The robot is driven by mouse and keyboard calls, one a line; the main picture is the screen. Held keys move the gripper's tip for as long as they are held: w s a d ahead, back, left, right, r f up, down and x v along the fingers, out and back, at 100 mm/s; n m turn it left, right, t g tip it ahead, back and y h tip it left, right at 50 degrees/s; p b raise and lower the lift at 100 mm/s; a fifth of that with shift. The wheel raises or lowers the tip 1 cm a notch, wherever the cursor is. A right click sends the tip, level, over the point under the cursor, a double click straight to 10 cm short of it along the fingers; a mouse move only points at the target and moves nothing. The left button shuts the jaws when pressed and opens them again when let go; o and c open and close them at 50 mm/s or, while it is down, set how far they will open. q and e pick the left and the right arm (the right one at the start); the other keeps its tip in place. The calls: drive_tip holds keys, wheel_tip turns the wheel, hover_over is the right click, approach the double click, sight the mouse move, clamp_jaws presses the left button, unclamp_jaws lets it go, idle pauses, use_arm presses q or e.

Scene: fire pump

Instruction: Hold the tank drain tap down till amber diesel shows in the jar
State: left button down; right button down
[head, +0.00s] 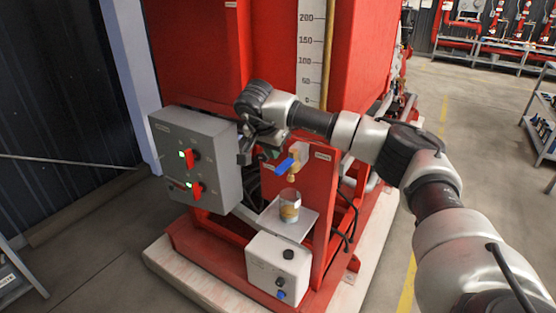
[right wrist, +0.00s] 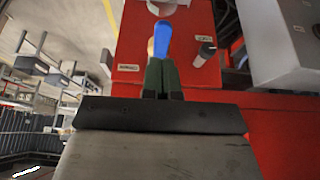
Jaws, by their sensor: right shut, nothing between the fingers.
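The drain tap has a blue lever (head: 285,166) and a brass body (head: 294,172) on the red tank stand. The clear jar (head: 289,204) stands under it on a grey shelf (head: 272,226), with a tan-amber band low down and a paler part above. My right gripper (head: 270,153) is shut and empty, just left of the lever. In the right wrist view, its dark fingertips (right wrist: 161,64) are together at the near end of the blue lever (right wrist: 162,38); I cannot tell if they touch it. My left gripper is not in view.
A grey control box (head: 197,160) with red switches and green lights is close left of the gripper. A white box (head: 278,268) with knobs sits below the shelf. A white level scale (head: 312,50) runs up the red tank (head: 195,50). Open floor lies right.

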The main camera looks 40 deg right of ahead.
drive_tip(key=w+b+v, duration=0.1)
drive_tip(key=v, duration=0.5)
drive_tip(key=shift+s+a, duration=0.35)
drive_tip(key=shift+s, duration=0.15)
